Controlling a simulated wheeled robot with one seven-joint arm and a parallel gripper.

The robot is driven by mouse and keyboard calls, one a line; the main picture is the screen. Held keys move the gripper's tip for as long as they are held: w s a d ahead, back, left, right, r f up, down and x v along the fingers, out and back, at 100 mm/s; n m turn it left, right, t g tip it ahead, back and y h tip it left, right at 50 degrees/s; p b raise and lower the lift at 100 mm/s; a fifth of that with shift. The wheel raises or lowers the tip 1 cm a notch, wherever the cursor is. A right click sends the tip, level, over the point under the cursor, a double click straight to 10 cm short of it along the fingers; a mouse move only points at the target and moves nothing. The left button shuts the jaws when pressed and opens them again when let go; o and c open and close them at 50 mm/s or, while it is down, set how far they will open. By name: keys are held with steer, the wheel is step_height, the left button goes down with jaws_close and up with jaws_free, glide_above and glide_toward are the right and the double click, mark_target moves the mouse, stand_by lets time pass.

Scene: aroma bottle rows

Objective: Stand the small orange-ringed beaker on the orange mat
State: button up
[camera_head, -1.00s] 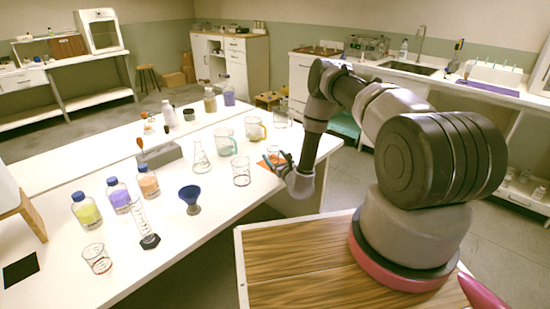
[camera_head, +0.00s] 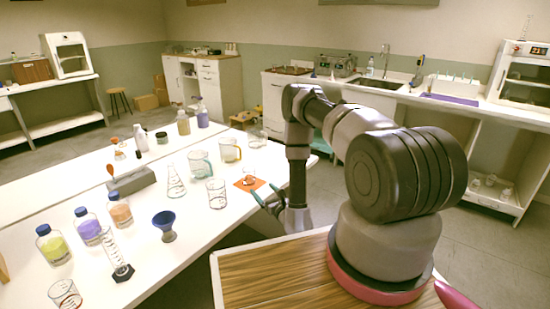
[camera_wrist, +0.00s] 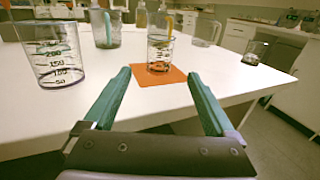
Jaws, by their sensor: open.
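A small clear beaker (camera_head: 249,177) stands upright on the orange mat (camera_head: 257,184) in the head view. In the wrist view the beaker (camera_wrist: 159,52) shows orange near its base, and the mat (camera_wrist: 150,78) lies flat beneath it. My gripper (camera_head: 263,190) is at the table's front edge, just short of the mat. In the wrist view my gripper (camera_wrist: 159,73) is open, its teal fingers spread wide with nothing held. The beaker stands beyond the fingertips, apart from both.
A larger graduated beaker (camera_head: 217,194) stands left of the mat. A blue-handled jug (camera_head: 200,163) and a yellow-handled jug (camera_head: 230,151) stand behind. Another glass (camera_wrist: 255,53) is to the right in the wrist view. A blue funnel (camera_head: 166,224) stands further left.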

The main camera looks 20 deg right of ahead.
steer(key=w+a+r+n+g+y, duration=0.2)
steer(key=a+r+n+y, duration=0.3)
steer(key=r, duration=0.6)
steer(key=w+a+r+n+g+y, duration=0.1)
steer(key=a+r+n+g+y, duration=0.15)
steer(key=a+r+y, duration=0.6)
steer(key=s+a+r+n+g, duration=0.1)
steer(key=s+r+n+g, duration=0.25)
steer(key=r, duration=0.25)
steer(key=s+r+n+g+y, duration=0.1)
steer(key=s+r+n+g, duration=0.25)
steer(key=r, duration=0.25)
steer(key=s+a+r+n+g, duration=0.1)
steer(key=s+r+n+g, duration=0.1)
steer(key=r+n+g, duration=0.3)
steer(key=s+d+r+n+g+h, duration=0.1)
steer(key=s+d+r+n+h, duration=0.2)
steer(key=s, duration=0.4)
steer(key=s+r+n+g+h, duration=0.2)
steer(key=s+r+n+h, duration=0.2)
steer(key=s+r, duration=0.25)
steer(key=s+d+r+n+t+h, duration=0.1)
steer(key=s+d+r+t+h, duration=0.2)
steer(key=d, duration=0.5)
steer(key=s+d+r+n+t+h, duration=0.1)
steer(key=s+d+r+t+h, duration=0.3)
steer(key=s+d+t+h, duration=0.2)
steer(key=shift+d+n, duration=0.35)
steer(key=shift+d, duration=0.6)
